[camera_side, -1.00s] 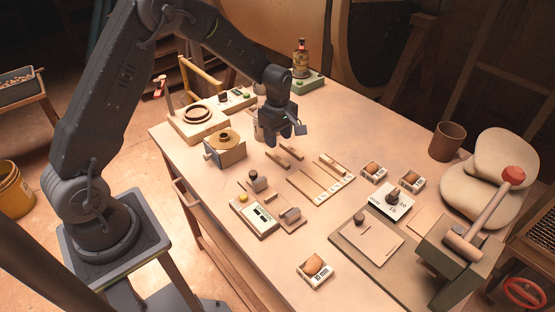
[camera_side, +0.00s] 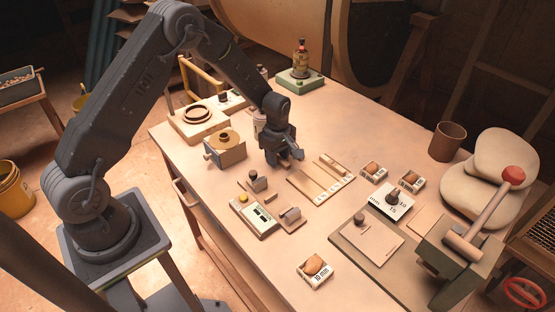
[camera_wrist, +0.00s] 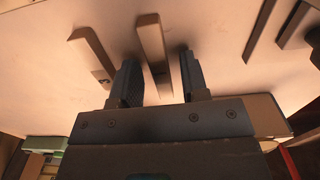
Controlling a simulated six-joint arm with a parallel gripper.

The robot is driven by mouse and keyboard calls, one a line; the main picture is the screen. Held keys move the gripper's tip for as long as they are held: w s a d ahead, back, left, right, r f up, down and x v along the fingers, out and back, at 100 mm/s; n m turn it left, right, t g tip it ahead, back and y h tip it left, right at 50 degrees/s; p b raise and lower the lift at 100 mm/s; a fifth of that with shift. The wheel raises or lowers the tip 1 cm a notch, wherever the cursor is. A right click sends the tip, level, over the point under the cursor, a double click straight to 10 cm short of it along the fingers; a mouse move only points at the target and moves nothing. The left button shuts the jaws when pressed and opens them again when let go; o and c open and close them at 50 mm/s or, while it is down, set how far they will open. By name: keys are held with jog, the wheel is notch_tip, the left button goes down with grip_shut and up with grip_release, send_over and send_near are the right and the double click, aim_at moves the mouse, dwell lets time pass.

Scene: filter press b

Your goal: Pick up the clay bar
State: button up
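Two small tan bars lie on the table in the wrist view, and I cannot tell from colour which is the clay bar. One bar (camera_wrist: 153,48) lies between my two fingers, with a gap on each side. The other bar (camera_wrist: 91,50) lies outside the left finger, tilted, with a dark mark near its lower end. My gripper (camera_wrist: 160,80) is open and points down; in the side view my gripper (camera_side: 289,162) is low over the table and hides the bars.
A slotted wooden board (camera_side: 312,184) lies just right of my gripper. A device with a yellow button (camera_side: 252,214) lies nearer the front. Small boxes with lumps, such as this one (camera_side: 314,267), stand farther right.

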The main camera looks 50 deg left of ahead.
grip_shut()
jog(key=shift+r, duration=0.1)
